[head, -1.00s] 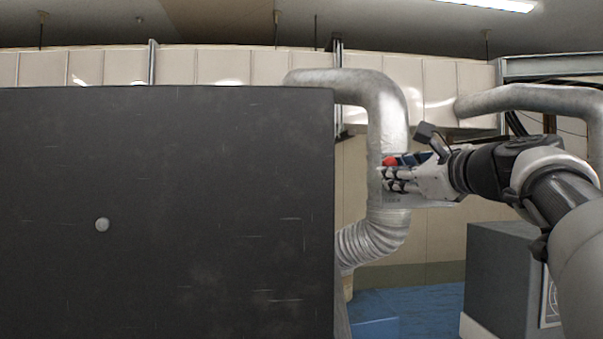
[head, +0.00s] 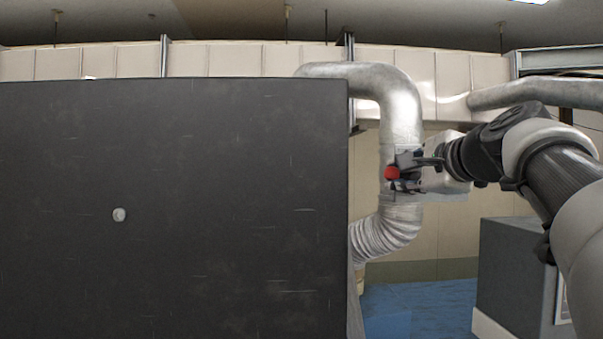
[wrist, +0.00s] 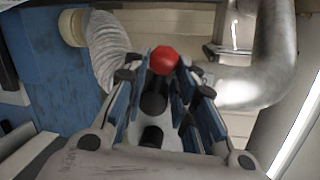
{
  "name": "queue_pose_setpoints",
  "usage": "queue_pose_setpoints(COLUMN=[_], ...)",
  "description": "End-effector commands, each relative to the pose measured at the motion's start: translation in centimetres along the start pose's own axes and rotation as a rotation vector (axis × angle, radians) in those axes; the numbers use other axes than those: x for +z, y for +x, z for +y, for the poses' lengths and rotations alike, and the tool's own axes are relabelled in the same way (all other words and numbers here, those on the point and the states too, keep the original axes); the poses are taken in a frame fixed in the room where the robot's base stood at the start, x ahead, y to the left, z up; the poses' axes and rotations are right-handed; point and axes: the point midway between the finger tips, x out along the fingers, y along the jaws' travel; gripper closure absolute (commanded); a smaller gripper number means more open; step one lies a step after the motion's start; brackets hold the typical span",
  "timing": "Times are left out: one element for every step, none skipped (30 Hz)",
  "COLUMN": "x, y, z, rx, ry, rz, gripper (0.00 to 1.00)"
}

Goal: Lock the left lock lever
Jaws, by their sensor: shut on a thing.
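The lock lever has a red ball knob (head: 392,172) and stands out just right of the big dark panel in the head view. In the wrist view the red knob (wrist: 164,60) sits at the fingertips, with a black shaft (wrist: 154,96) running down between the fingers. My gripper (wrist: 166,72) is shut on the lever, with blue-lined fingers on both sides of it. In the head view my gripper (head: 408,168) reaches in from the right, partly blurred into the pipe behind. The lever's pivot and any second lever cannot be made out.
A large dark panel (head: 180,210) fills the left of the head view. A silver duct (head: 400,105) bends down behind the gripper. A grey cabinet (head: 515,270) stands at lower right on the blue floor (head: 420,305).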

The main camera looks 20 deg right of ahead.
Motion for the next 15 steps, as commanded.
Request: queue_pose_setpoints(x=[-0.20,-0.20,-0.22,-0.21,-0.22,-0.22,-0.23,-0.26,-0.27,-0.30,-0.33,-0.34,-0.35,-0.37,-0.38], y=[0.28,0.29,0.31,0.32,0.34,0.36,0.37,0.38,0.39,0.40,0.40,0.40,0.41,0.41,0.42], z=[0.79,0.86,0.98,1.05,1.13,1.21,1.27,1.34,1.39,1.44,1.49,1.54,1.57,1.61,1.65], rx=[0.019,0.021,0.026,0.028,0.031,0.034,0.036,0.039,0.041,0.043,0.045,0.047,0.049,0.050,0.052], ry=[-0.038,-0.062,-0.095,-0.118,-0.141,-0.169,-0.190,-0.209,-0.233,-0.250,-0.265,-0.285,-0.298,-0.311,-0.325], rz=[0.008,0.013,0.020,0.024,0.028,0.034,0.038,0.042,0.047,0.050,0.054,0.058,0.060,0.063,0.066], gripper=[0.99,0.99,0.99,0.99,0.99,0.99,0.99,0.99,0.99,0.99,0.99,0.99,0.99,0.99,0.99])
